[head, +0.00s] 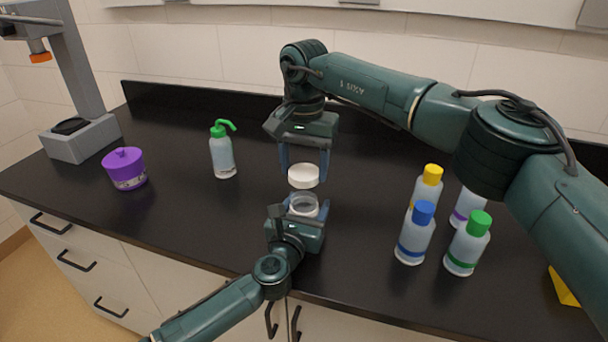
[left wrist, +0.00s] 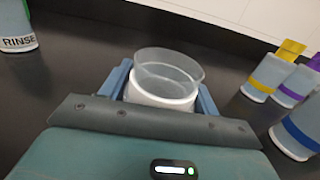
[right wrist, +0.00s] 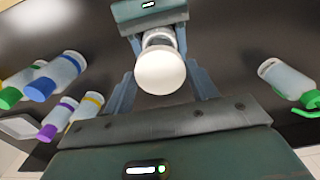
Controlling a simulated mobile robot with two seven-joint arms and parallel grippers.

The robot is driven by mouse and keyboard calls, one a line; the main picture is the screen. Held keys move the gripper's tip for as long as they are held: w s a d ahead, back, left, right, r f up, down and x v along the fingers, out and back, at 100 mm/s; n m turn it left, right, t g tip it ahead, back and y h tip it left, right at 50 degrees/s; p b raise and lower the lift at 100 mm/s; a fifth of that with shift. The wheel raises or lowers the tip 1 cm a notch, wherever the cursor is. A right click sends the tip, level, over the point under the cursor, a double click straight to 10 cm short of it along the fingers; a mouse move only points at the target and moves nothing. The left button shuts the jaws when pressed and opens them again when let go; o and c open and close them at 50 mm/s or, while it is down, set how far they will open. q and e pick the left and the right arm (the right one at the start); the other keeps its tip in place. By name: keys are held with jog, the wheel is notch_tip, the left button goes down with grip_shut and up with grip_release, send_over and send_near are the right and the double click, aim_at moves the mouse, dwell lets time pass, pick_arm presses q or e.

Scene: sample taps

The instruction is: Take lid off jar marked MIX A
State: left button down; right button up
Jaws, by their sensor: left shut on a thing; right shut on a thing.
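The jar (head: 304,207) is clear with a white lower part and stands between the fingers of my left gripper (head: 303,204), which is shut on it. In the left wrist view the jar (left wrist: 165,80) has an open, uncovered rim. The white round lid (head: 304,176) is held by my right gripper (head: 304,164), shut on it just above the jar and apart from it. In the right wrist view the lid (right wrist: 160,72) sits between the fingers and partly covers the jar behind it. No MIX A marking is readable on the jar.
Several bottles with yellow, blue, green and purple parts, including a blue-capped one (head: 415,235), stand to the right. A green-topped wash bottle (head: 222,155), marked RINSE, a purple pot (head: 126,168) and a grey stand (head: 80,140) are left. The black counter (head: 190,220) is clear at front left.

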pick_arm(q)
jog(key=shift+c, duration=1.4)
grip_release()
